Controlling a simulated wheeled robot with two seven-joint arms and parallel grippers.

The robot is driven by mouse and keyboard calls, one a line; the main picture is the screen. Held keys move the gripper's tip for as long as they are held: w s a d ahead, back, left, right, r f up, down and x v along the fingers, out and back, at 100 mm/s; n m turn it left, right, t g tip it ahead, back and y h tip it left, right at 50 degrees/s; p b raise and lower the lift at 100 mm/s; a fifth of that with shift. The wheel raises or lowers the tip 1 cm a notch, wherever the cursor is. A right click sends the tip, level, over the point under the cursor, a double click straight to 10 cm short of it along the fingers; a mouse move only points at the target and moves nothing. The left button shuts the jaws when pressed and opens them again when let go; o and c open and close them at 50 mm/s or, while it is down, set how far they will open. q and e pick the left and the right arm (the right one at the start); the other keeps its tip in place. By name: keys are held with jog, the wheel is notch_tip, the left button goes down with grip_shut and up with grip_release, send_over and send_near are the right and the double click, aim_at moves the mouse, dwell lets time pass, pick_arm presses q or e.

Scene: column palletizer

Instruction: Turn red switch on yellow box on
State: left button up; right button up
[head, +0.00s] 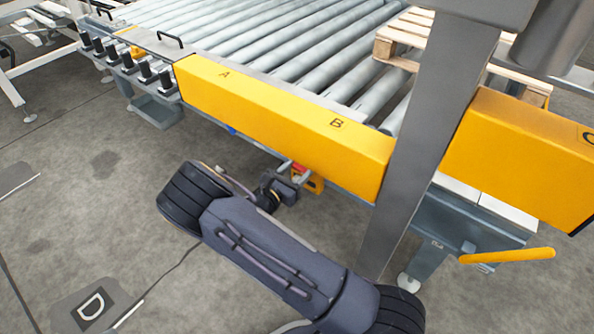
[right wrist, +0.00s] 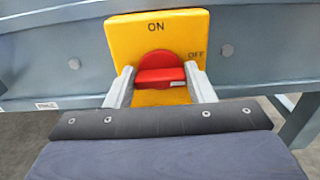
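The yellow switch box (right wrist: 190,35) is on a grey beam in the right wrist view, with "ON" at its top and "OFF" at its right. Its red switch (right wrist: 160,75) has its handle lying level, with a white mark at the right end. My right gripper (right wrist: 158,78) is open, one finger on each side of the handle, very close to its ends; I cannot tell whether they touch. In the head view, part of the yellow box (head: 314,184) and red switch (head: 299,168) show beside my right gripper (head: 291,174), below the conveyor edge. My left gripper is not in view.
A long yellow guard (head: 270,115) marked A and B overhangs the switch box. A grey post (head: 425,130) stands to the right, near my right arm. A roller conveyor (head: 280,40) lies behind. The floor (head: 90,190) at left is mostly clear.

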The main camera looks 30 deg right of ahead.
jog(key=shift+c, duration=1.1)
jog(key=shift+r+n+p, duration=0.15)
jog(key=shift+n+p, duration=1.55)
jog(key=shift+p, duration=0.2)
jog(key=n+p, duration=0.2)
jog(key=shift+w+n, duration=0.1)
jog(key=shift+n, duration=0.3)
jog(key=n+p, duration=0.1)
jog(key=n, duration=0.1)
jog(key=shift+n, duration=0.3)
jog(key=n+p, duration=0.1)
jog(key=n, duration=0.3)
jog(key=shift+f+p, duration=0.3)
jog(key=shift+p, duration=0.05)
jog(key=n, duration=0.5)
jog(key=shift+w+a+f+p, duration=0.1)
jog(key=shift+f+p, duration=0.1)
jog(key=shift+p, duration=0.2)
jog(key=shift+n, duration=0.3)
jog(key=o, duration=1)
